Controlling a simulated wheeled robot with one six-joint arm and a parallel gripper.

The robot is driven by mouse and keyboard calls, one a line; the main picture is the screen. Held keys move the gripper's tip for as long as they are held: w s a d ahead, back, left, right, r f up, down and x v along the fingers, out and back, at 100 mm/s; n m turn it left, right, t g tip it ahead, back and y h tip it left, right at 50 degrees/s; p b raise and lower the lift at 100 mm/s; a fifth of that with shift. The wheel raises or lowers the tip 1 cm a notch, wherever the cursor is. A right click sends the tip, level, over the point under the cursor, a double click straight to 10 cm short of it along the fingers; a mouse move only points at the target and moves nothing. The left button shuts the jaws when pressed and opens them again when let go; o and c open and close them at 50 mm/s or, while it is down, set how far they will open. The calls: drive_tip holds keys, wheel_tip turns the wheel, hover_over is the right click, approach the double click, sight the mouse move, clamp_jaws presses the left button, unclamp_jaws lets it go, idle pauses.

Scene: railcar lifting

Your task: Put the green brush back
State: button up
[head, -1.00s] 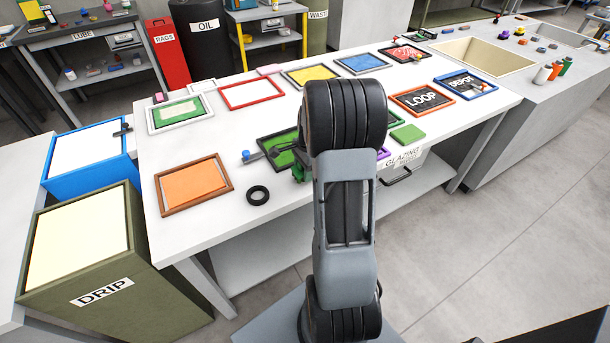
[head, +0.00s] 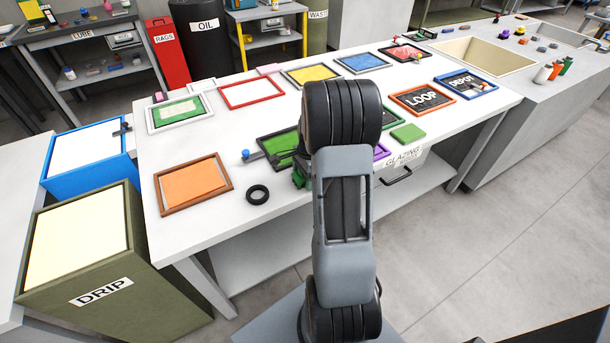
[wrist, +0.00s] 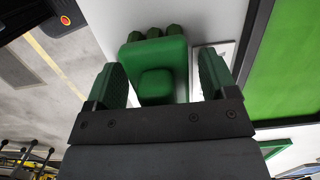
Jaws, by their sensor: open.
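In the wrist view a green block-shaped thing (wrist: 152,54), which looks like the green brush, lies between my fingers. It has a raised square part and several dark green rounded knobs along its far edge. My gripper (wrist: 162,78) is open, with one dark green finger on either side of it. The left finger looks very near its side; I cannot tell whether it touches. In the head view my arm hides most of the gripper and the brush.
A dark-framed green pane (head: 279,146) lies beside my gripper, with a blue-knobbed tool at its left end. A black ring (head: 257,194) and an orange framed pane (head: 193,184) lie to the left. A green square (head: 408,134) and the LOOP frame (head: 422,99) are to the right.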

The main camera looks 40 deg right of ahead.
drive_tip(key=r, duration=0.3)
drive_tip(key=d+r, duration=0.1)
drive_tip(key=r, duration=0.3)
drive_tip(key=r+p, duration=0.1)
drive_tip(key=r, duration=0.3)
drive_tip(key=shift+s+d+r, duration=0.1)
drive_tip(key=shift+d+r, duration=0.1)
drive_tip(key=shift+r, duration=0.05)
drive_tip(key=s+a+r+n+t, duration=0.1)
drive_tip(key=s+a+n, duration=0.3)
drive_tip(key=a+n, duration=0.2)
drive_tip(key=s+a+r+n+t, duration=0.1)
drive_tip(key=s+a+n, duration=0.3)
drive_tip(key=a+n, duration=0.3)
drive_tip(key=s+a+r+n+t+h, duration=0.1)
drive_tip(key=s+a+r+n, duration=0.1)
drive_tip(key=s+a+n, duration=0.2)
drive_tip(key=a+n, duration=0.2)
drive_tip(key=a, duration=0.2)
drive_tip(key=shift+a+n, duration=0.3)
drive_tip(key=shift+n, duration=0.1)
drive_tip(key=shift+s, duration=0.1)
